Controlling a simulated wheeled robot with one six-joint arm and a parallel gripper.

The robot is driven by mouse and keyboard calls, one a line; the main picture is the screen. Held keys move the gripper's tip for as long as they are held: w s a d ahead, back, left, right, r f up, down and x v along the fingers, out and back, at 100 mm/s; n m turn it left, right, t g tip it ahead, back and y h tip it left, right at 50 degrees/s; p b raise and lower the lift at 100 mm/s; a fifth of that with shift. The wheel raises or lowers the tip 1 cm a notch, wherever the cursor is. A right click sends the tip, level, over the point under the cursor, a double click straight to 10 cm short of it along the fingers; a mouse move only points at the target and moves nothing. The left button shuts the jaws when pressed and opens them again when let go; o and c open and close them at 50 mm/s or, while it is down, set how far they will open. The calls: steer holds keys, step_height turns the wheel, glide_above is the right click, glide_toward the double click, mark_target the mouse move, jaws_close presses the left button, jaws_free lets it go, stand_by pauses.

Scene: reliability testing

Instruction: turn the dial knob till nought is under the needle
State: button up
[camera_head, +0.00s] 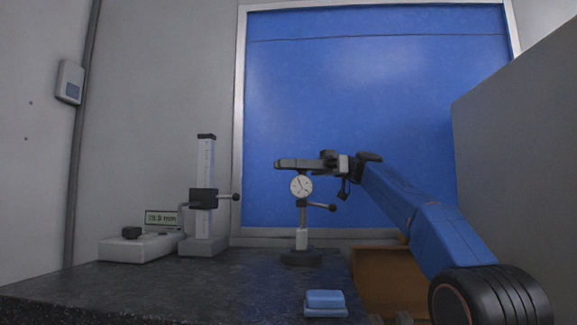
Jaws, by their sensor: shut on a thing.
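A dial gauge (301,187) with a round white face and dark marks is mounted on a small stand with a round dark base (301,257) on the dark worktop. The face is too small here to read which mark lies under the needle. My gripper (284,164) reaches in from the right with its fingers level at the top of the dial. It is shut on the dial knob, which the fingers hide. A short lever with a black ball end (332,208) sticks out to the right below the dial.
A height gauge (206,190) with a ball-ended lever stands to the left, beside a pale instrument with a green display (162,219). A blue block (325,300) lies at the worktop's (200,290) front right. A grey panel (525,160) stands at the right.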

steer(key=o, duration=1.1)
steer(key=shift+c, duration=0.2)
steer(key=shift+m+t, duration=0.3)
steer(key=shift+t, duration=0.1)
